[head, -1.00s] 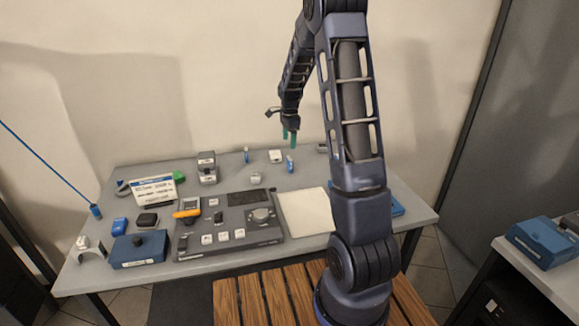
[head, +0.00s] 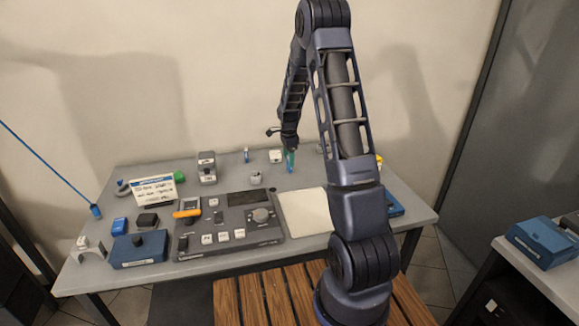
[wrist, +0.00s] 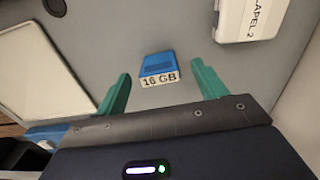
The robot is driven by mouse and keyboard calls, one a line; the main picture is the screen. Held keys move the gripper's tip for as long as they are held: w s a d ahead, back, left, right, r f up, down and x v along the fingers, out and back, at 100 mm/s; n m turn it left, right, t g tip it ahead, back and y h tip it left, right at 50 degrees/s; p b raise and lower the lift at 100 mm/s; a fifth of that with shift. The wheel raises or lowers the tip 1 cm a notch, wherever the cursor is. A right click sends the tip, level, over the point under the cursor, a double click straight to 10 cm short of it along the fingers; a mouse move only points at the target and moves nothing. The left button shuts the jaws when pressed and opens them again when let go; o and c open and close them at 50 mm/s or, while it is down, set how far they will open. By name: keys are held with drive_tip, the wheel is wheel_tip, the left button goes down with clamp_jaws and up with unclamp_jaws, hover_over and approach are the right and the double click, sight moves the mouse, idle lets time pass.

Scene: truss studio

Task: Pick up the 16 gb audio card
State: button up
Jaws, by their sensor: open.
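The 16 GB card is a small blue piece with a white "16 GB" label (wrist: 158,70), lying flat on the grey table (wrist: 110,30) in the wrist view. My gripper (wrist: 160,76) is open, its two teal fingers apart to the left and right of the card. Nothing is held. In the head view my gripper (head: 289,158) is low over the back of the table, and its fingers largely hide the card there.
A white case marked "LAPEL 2" (wrist: 248,18) lies close to the right finger. A white pad (head: 304,212) lies nearer the front. A grey mixer panel (head: 230,230), a sign card (head: 153,189) and several small items fill the left side.

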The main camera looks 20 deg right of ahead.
wheel_tip(320, 180, down, 4)
drive_tip(key=shift+d+f, duration=0.1)
drive_tip(key=shift+d, duration=0.05)
drive_tip(key=c, duration=1.1)
drive_tip(key=shift+o, duration=0.2)
drive_tip(key=shift+r, duration=0.2)
